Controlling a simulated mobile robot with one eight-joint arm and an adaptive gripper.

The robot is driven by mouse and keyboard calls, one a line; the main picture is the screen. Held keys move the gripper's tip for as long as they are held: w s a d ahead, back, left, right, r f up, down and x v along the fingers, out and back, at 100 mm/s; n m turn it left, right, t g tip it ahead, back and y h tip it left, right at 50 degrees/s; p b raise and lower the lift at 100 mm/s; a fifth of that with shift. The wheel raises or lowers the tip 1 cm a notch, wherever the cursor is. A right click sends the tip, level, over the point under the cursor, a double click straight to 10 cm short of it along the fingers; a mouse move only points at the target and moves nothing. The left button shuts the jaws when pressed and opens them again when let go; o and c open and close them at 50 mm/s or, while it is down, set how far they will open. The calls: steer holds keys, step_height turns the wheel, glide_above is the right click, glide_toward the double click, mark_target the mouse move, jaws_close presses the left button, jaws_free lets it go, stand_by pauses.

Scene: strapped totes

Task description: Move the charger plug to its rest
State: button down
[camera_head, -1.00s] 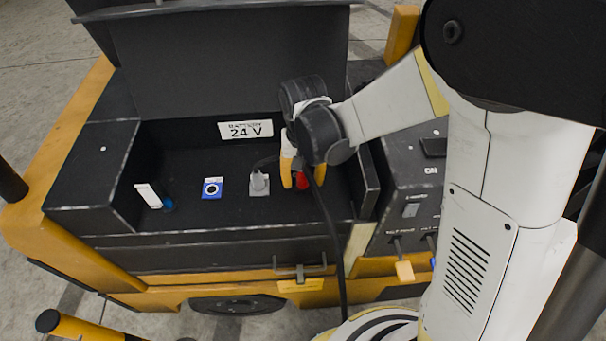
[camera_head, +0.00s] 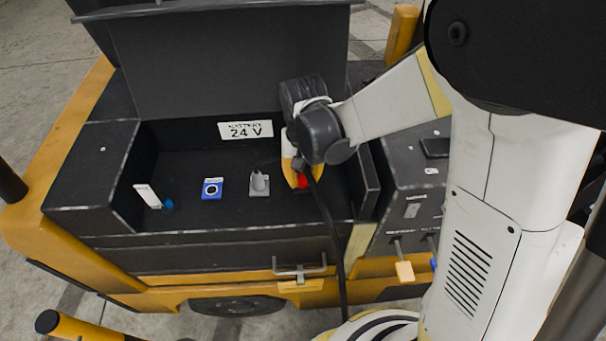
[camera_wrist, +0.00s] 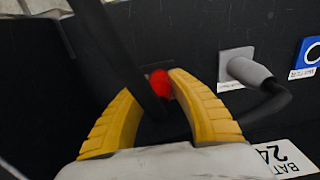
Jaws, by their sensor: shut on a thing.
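The charger plug (camera_head: 303,181) shows as a red piece with a thick black cable running down over the truck's front edge. It stands at the right of the open battery compartment; the wrist view also shows its red part (camera_wrist: 160,83) between the fingertips. My gripper (camera_head: 302,183) has its yellow fingers closed in around the plug from both sides. The plug's lower end is hidden, so I cannot tell whether it is seated in a socket. I cannot make out which part is its rest.
Left of the plug are a grey fitting on a plate (camera_head: 259,185), a blue water fitting (camera_head: 212,188) and a white tag (camera_head: 148,196). The raised lid (camera_head: 225,65) stands behind. A control panel (camera_head: 412,205) with switches lies to the right.

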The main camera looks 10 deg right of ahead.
steer(key=shift+r+p, duration=1.9)
steer(key=shift+r, duration=1.05)
